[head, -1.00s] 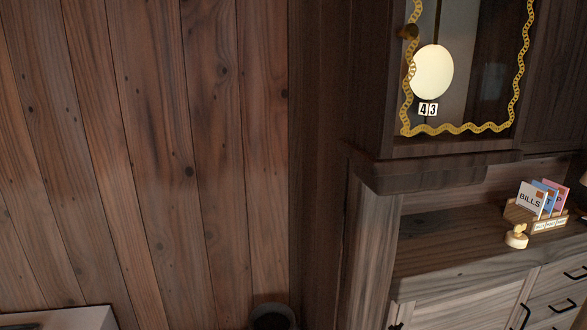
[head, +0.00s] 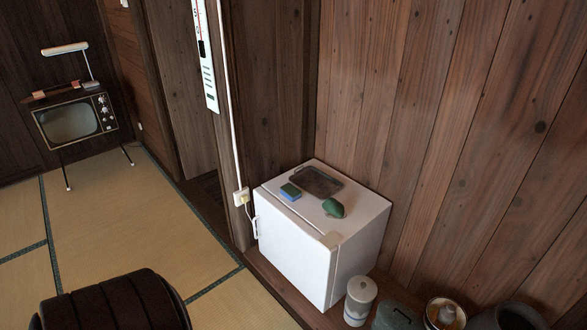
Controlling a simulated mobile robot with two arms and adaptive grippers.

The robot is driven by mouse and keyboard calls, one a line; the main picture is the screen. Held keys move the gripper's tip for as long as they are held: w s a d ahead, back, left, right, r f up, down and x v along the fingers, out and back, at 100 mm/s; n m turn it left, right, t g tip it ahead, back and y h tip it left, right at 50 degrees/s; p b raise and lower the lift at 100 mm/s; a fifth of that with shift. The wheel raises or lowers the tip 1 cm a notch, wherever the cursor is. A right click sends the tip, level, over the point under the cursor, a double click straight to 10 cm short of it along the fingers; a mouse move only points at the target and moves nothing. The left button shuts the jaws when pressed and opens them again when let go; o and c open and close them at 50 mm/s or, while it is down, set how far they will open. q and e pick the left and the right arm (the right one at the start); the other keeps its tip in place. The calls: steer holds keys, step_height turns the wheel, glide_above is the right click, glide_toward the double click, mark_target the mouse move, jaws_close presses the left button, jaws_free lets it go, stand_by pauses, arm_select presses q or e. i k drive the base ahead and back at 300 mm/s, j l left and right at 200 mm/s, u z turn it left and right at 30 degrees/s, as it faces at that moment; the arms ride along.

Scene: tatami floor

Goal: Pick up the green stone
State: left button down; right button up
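A green stone-like object (head: 334,208), rounded and dark green, lies on top of a small white fridge (head: 357,225) near its right edge. A blue and green sponge-like block (head: 290,192) and a dark flat tray (head: 316,181) lie beside it on the same top. Neither of my grippers shows in the head view.
Several pots and jars stand on the floor in front and right of the fridge, including a pale lidded jar (head: 360,300). A dark ribbed rounded object (head: 115,304) is at the bottom left. An old television (head: 76,121) stands far left. Tatami floor (head: 120,215) between is open.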

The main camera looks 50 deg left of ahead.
mark_target(331, 205)
steer(key=u, duration=1.2)
steer(key=i+j, duration=0.25)
steer(key=i, duration=0.2)
steer(key=i+j+z, duration=0.1)
steer(key=i+j, duration=0.15)
steer(key=i, duration=0.15)
steer(key=i+j, duration=0.3)
steer(key=i, duration=0.1)
